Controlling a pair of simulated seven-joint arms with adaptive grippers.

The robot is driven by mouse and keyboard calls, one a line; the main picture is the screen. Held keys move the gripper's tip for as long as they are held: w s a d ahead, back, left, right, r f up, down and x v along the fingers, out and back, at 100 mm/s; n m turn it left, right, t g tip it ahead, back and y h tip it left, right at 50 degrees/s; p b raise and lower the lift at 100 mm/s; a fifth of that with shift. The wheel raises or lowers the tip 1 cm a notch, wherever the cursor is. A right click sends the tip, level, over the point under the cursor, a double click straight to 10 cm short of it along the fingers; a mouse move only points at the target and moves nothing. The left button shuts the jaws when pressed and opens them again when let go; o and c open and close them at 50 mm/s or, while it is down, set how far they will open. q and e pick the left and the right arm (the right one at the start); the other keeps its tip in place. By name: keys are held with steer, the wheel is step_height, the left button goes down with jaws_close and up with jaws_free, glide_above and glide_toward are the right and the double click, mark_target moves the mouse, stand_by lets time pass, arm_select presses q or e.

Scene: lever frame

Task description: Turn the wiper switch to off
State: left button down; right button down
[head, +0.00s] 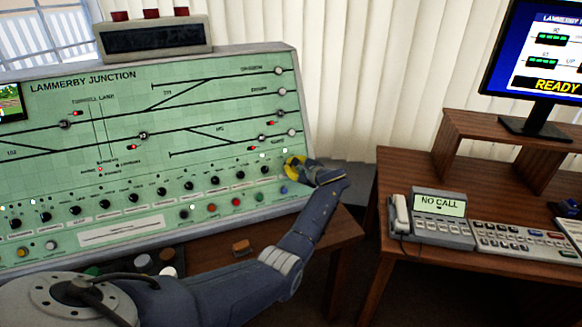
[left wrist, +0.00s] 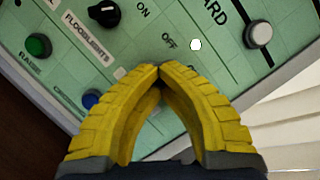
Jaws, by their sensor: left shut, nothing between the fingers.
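The green signal panel (head: 120,185) carries a row of black rotary knobs (head: 215,181) along its lower part. My left gripper (head: 290,163), with yellow fingers, is at the right end of that row, close to the panel face. In the left wrist view its fingertips (left wrist: 160,70) meet, shut and empty, in front of the panel. ON and OFF markings show just beyond the tips. A black knob (left wrist: 104,14) by the FLOODLIGHTS label is up and left of them. I cannot read a wiper label; the wiper switch may be behind the fingers. My right gripper is not in view.
A green button (left wrist: 38,45) and a blue button (left wrist: 90,99) sit left of the fingers. A round white knob (left wrist: 258,34) is to the right. A desk with a phone (head: 400,212) and a monitor (head: 540,55) stands right of the panel, across a gap.

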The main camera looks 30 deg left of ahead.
arm_select(q)
steer(key=shift+n, duration=0.3)
steer(key=n+g, duration=0.1)
steer(key=n, duration=0.2)
steer(key=shift+w+r+h, duration=0.1)
steer(key=shift+h, duration=0.3)
steer(key=n+g+h, duration=0.1)
steer(key=n, duration=0.3)
steer(key=shift+n, duration=0.3)
steer(key=c, duration=1.1)
jaws_free()
steer(key=shift+a, duration=0.1)
steer(key=shift+r, duration=0.1)
steer(key=v, duration=1.2)
steer(key=shift+c, duration=0.3)
